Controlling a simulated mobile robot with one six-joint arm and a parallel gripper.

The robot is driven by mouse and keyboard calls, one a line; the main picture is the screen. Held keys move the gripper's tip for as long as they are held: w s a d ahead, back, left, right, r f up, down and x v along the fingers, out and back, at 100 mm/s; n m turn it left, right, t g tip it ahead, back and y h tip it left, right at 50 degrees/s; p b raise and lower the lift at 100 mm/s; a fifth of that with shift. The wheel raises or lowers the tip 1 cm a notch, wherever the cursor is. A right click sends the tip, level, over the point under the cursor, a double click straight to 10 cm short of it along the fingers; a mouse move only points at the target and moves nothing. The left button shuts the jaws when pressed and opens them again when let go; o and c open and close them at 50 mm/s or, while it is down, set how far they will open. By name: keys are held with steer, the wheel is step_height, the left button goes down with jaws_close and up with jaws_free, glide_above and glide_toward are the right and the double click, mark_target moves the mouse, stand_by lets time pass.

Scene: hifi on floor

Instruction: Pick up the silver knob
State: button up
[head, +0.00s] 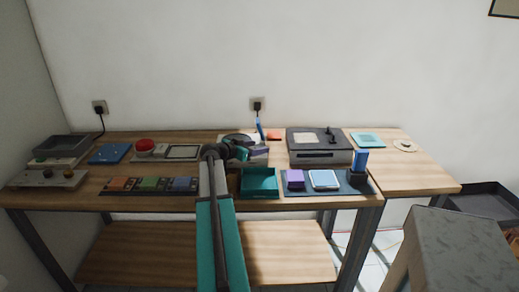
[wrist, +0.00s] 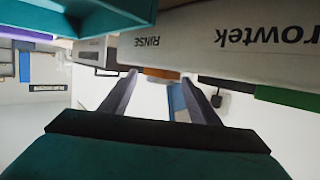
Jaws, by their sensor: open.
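I cannot make out a silver knob for certain in either view. Small round knobs too small to judge in colour sit on the pale control box (head: 48,180) at the far left. The grey hi-fi unit (head: 318,157) stands right of centre, with small dark parts on its top. My gripper (head: 250,153) is over the middle of the table, in front of a pale appliance and left of the hi-fi. In the wrist view my gripper (wrist: 163,98) is open, its two dark fingers apart with nothing held. My arm hides part of the table.
A teal tray (head: 260,194) stands just right of my arm. A purple block (head: 295,179) and a blue upright item (head: 361,161) stand on a dark mat. A pale appliance with upside-down lettering (wrist: 225,40) is close to my fingers. The table's right end is mostly clear.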

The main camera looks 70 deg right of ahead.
steer(key=c, duration=1.2)
steer(key=shift+r, duration=0.1)
steer(key=shift+r+b, duration=0.5)
steer(key=shift+r, duration=0.9)
steer(key=shift+a+r, duration=0.15)
steer(key=shift+r, duration=0.15)
steer(key=a+r+b, duration=0.1)
steer(key=a+b, duration=0.2)
steer(key=a, duration=1.2)
steer(key=shift+s+a+r, duration=0.2)
steer(key=shift+s+a, duration=0.15)
steer(key=shift+a, duration=0.05)
steer(key=shift+s+d, duration=0.1)
